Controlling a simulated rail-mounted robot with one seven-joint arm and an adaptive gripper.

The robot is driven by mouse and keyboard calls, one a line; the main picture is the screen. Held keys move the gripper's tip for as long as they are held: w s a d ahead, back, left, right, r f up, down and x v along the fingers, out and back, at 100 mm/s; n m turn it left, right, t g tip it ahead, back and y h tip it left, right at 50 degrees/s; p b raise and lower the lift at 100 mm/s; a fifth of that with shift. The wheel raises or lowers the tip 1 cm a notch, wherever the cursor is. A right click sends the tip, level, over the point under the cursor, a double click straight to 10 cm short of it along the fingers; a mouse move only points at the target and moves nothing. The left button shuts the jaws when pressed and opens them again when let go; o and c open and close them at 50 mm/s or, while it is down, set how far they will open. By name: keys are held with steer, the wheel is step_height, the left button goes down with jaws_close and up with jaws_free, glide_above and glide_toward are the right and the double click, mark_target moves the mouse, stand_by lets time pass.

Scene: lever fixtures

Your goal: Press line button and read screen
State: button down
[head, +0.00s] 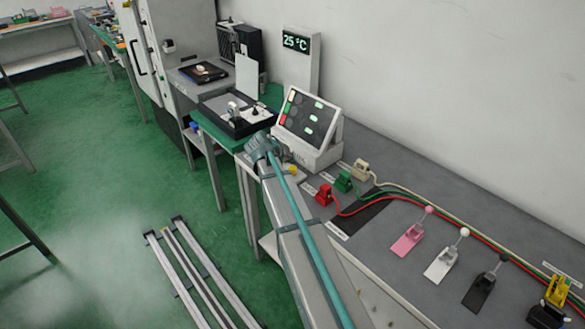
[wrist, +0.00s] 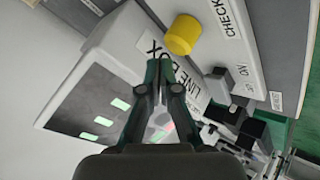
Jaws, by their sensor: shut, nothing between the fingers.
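The line box (head: 318,150) is a white console on the grey bench with a tilted dark screen (head: 306,115) bearing several lit green marks and red and pale spots. In the wrist view the line box (wrist: 120,45) carries a "LINE BOX" label, and its screen (wrist: 85,112) shows green bars, too small to read. My arm partly hides the box's front in the head view.
A small switch with an ON label (wrist: 224,85) is near the button. A display reading 25 °C (head: 297,41) stands behind. Red (head: 325,194), green (head: 343,181) and beige plugs with cables, and pink, white and black levers (head: 484,282), lie to the right.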

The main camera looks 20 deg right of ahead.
mark_target(291, 168)
steer(key=shift+f, duration=0.1)
stand_by(0.4)
steer(key=shift+f+b, duration=0.35)
steer(key=shift+b, duration=0.05)
steer(key=shift+f+b, duration=0.4)
steer(key=shift+f, duration=0.2)
stand_by(0.8)
steer(key=shift+r, duration=0.1)
steer(key=shift+r+p, duration=0.4)
steer(key=shift+r, duration=0.55)
steer(key=shift+r+p, duration=1.1)
steer(key=shift+r, duration=1.4)
steer(key=shift+r, duration=0.1)
